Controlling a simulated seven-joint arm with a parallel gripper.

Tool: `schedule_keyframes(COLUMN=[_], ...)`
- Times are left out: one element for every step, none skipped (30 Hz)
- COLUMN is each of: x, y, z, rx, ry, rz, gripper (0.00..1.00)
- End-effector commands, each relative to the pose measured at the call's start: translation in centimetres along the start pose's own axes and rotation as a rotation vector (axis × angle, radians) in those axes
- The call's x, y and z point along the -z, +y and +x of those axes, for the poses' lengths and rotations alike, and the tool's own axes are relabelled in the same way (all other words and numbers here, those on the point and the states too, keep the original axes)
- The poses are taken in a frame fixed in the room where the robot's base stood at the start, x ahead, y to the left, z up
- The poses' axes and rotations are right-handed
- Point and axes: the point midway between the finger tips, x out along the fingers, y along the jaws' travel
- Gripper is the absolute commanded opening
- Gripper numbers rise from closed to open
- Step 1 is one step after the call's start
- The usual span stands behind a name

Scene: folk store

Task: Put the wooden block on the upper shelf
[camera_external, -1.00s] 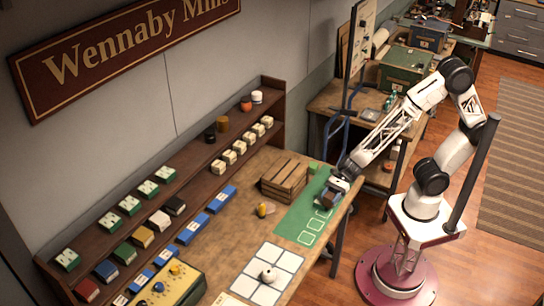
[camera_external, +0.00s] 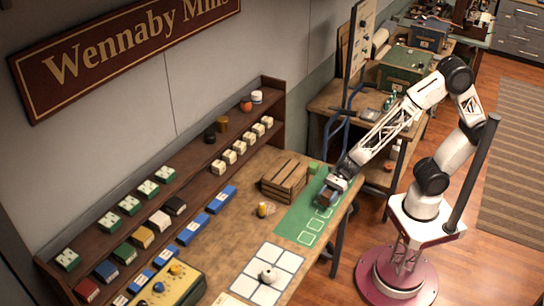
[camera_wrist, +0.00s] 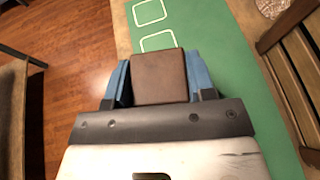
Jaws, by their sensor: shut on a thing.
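A brown wooden block (camera_wrist: 160,78) sits between the two blue fingers of my gripper (camera_wrist: 158,82) in the wrist view. My gripper is shut on it. In the external view my gripper (camera_external: 328,196) is over the green mat (camera_external: 292,222) at the table's right edge, and the block is a small dark shape at its tip. I cannot tell whether the block touches the mat. The shelf unit runs along the wall behind the table. Its upper shelf (camera_external: 190,158) holds several green-and-white boxes, dark and brown jars, and an orange item. Bare stretches show between them.
A slatted wooden crate (camera_external: 285,181) stands on the table beside the mat, close to my gripper. A small yellow item (camera_external: 263,209) lies before the crate. The lower shelf holds several cream boxes (camera_external: 241,147) and coloured boxes.

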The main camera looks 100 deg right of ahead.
Motion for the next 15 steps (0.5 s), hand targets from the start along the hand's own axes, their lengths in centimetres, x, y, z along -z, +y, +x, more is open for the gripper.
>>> schedule_keyframes(x=[-0.6, -0.9, -1.5, -2.0, -2.5, -3.2, -3.8, -4.5, -5.5, -6.2, -6.9, -8.0, -8.7, -9.5, -10.6], y=[-0.7, -1.1, -1.7, -2.3, -2.9, -3.8, -4.4, -5.2, -6.2, -7.0, -7.8, -8.9, -9.8, -10.6, -11.7], z=[0.0, 0.0, 0.1, 0.1, 0.1, 0.1, 0.0, -0.1, -0.1, -0.2, -0.3, -0.5, -0.6, -0.7, -1.0], rx=[0.012, 0.022, 0.035, 0.046, 0.059, 0.078, 0.093, 0.111, 0.134, 0.153, 0.172, 0.199, 0.22, 0.241, 0.269], ry=[-0.001, -0.001, -0.001, -0.002, -0.002, -0.001, -0.002, -0.002, -0.003, -0.002, -0.003, -0.003, -0.002, -0.003, -0.003], rz=[0.003, 0.007, 0.013, 0.018, 0.023, 0.03, 0.037, 0.043, 0.052, 0.061, 0.069, 0.079, 0.088, 0.097, 0.109], gripper=[0.25, 0.25, 0.25, 0.25, 0.25, 0.25, 0.25, 0.25, 0.25, 0.25, 0.25, 0.25, 0.25, 0.25, 0.25])
